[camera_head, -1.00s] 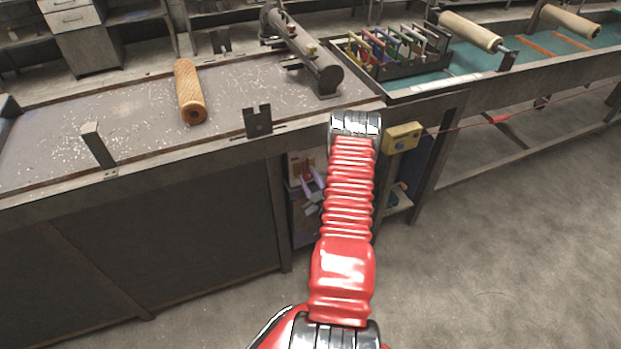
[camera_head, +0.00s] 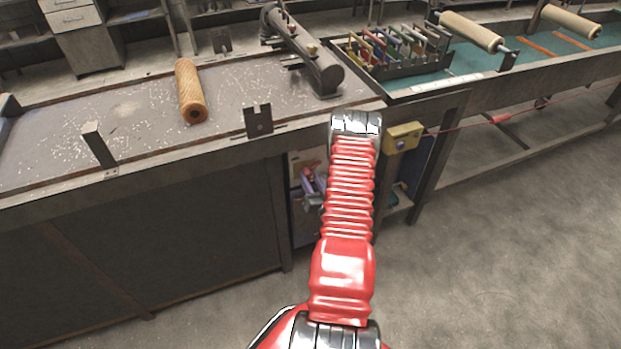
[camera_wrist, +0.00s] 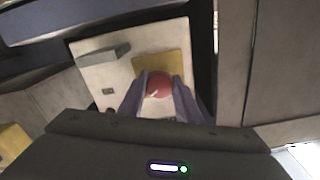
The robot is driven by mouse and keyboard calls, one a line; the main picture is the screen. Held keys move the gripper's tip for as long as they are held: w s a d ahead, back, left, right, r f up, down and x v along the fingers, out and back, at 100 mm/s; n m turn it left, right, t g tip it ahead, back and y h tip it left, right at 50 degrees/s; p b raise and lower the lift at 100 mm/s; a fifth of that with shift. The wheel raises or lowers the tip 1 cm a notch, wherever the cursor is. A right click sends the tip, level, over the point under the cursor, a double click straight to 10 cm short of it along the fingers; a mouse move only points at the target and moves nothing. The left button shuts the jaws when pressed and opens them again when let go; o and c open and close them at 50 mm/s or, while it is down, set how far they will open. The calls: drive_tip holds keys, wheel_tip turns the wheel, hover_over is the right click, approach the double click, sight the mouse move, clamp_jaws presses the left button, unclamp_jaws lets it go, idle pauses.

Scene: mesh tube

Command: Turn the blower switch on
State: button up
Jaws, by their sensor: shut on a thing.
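The blower switch is a round red knob (camera_wrist: 158,84) on a yellow plate (camera_wrist: 163,64), fixed to a pale switch box (camera_wrist: 113,72) in the wrist view. My gripper (camera_wrist: 158,92) has its two purple-grey fingers on either side of the knob and is shut on it. In the head view, the fingers and the knob (camera_head: 308,172) show small under the bench, just left of my red arm. The arm hides part of that area, and the fingers cover the knob's sides.
A grey lever or handle (camera_wrist: 103,54) sticks out of the pale box near the knob. A yellow box (camera_head: 403,137) with a red cord is on the bench leg to the right. A mesh tube (camera_head: 190,90) lies on the bench. The floor at right is clear.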

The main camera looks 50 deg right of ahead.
drive_tip(key=m, duration=0.6)
drive_tip(key=shift+s+d+r, duration=0.15)
drive_tip(key=shift+d, duration=0.15)
drive_tip(key=shift+m, duration=0.4)
drive_tip(key=o, duration=1.1)
drive_tip(key=shift+a, duration=0.1)
drive_tip(key=shift+c, duration=0.2)
drive_tip(key=shift+a, duration=0.1)
